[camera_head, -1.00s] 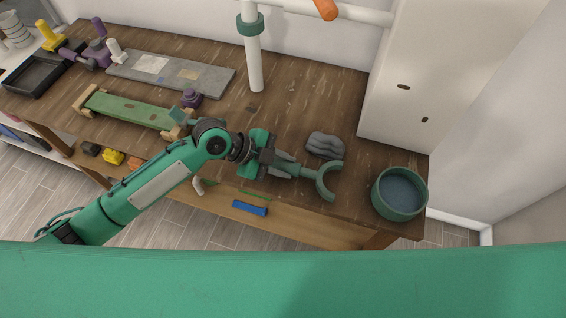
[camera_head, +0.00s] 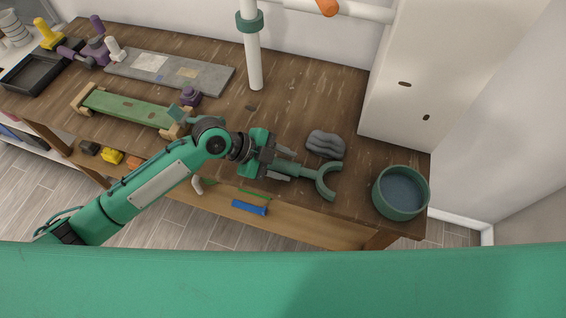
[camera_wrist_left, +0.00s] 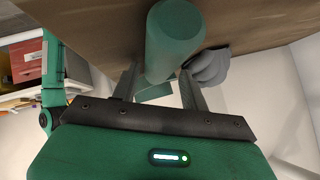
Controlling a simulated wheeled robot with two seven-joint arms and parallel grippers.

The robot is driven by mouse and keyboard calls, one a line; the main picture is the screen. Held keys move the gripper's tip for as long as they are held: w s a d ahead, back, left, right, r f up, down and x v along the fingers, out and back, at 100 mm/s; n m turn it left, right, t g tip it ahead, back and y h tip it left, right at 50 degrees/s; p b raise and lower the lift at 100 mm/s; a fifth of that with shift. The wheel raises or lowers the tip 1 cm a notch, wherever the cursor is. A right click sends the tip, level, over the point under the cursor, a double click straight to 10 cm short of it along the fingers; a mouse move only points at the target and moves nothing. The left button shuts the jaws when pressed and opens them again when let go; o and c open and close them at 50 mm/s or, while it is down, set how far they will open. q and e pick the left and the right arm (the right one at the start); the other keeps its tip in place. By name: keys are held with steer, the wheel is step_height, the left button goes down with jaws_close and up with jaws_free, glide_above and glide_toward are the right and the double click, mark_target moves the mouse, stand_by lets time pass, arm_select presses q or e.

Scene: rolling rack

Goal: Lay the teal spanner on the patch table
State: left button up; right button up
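The teal spanner (camera_head: 328,182) has an open C-shaped jaw pointing right. It appears to lie on the brown wooden table (camera_head: 294,104), near the front edge. My left gripper (camera_head: 292,166) is open, with its fingers apart on either side of the spanner's handle. In the left wrist view the thick teal handle (camera_wrist_left: 174,40) runs between and beyond the spread fingers (camera_wrist_left: 158,88), with gaps beside it. A grey slab with pale patches (camera_head: 207,77) lies at the back left of the table. My right gripper is not in view.
A grey lumpy object (camera_head: 325,144) sits just behind the spanner. A teal round pot (camera_head: 400,193) stands at the right end. A white post (camera_head: 254,65) rises from the table, and a white cabinet (camera_head: 420,80) stands at back right. A green bench-like piece (camera_head: 128,108) lies at left.

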arm_select(q)
steer(key=shift+s+a+f, duration=0.1)
steer(key=shift+s+f, duration=0.25)
steer(key=shift+f, duration=0.15)
steer(key=shift+a+r, duration=0.2)
steer(key=shift+a, duration=0.1)
steer(key=b+v, duration=0.3)
steer(key=v, duration=1)
steer(key=shift+w+r, duration=0.3)
steer(key=shift+r, duration=0.25)
steer(key=shift+d, duration=0.1)
